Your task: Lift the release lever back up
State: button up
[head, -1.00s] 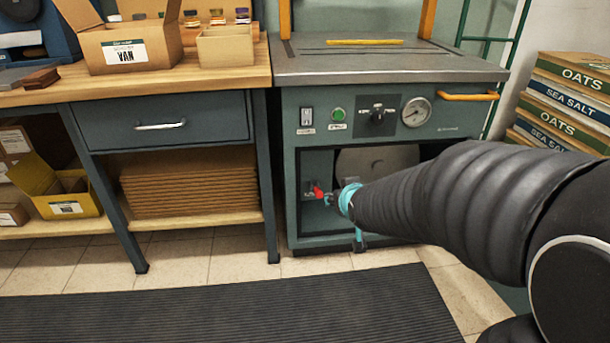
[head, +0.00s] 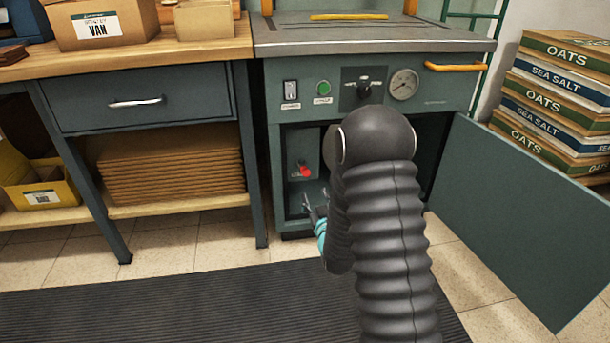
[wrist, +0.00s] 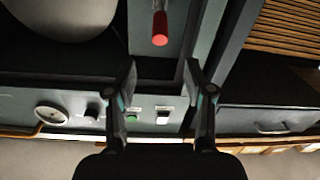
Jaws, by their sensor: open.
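The release lever, with a red grip (head: 305,172), is inside the open lower compartment of the teal machine (head: 283,217), at its left side. In the wrist view the red grip (wrist: 160,28) on its short metal shaft shows near the top middle. My gripper (head: 314,208) is just below the lever in the head view. In the wrist view its two fingers (wrist: 160,66) are spread apart with nothing between them. The red grip lies beyond the fingertips, in line with the gap, and does not appear to touch them. My arm hides part of the compartment.
The compartment's door (head: 525,215) stands open at the right. A round grey drum (wrist: 58,17) fills part of the compartment beside the lever. Floor with a black mat (head: 150,305) lies in front.

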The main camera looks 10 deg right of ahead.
aim_at(307, 176)
jog(key=w, duration=1.3)
jog(key=shift+w+a, duration=0.3)
grip_shut()
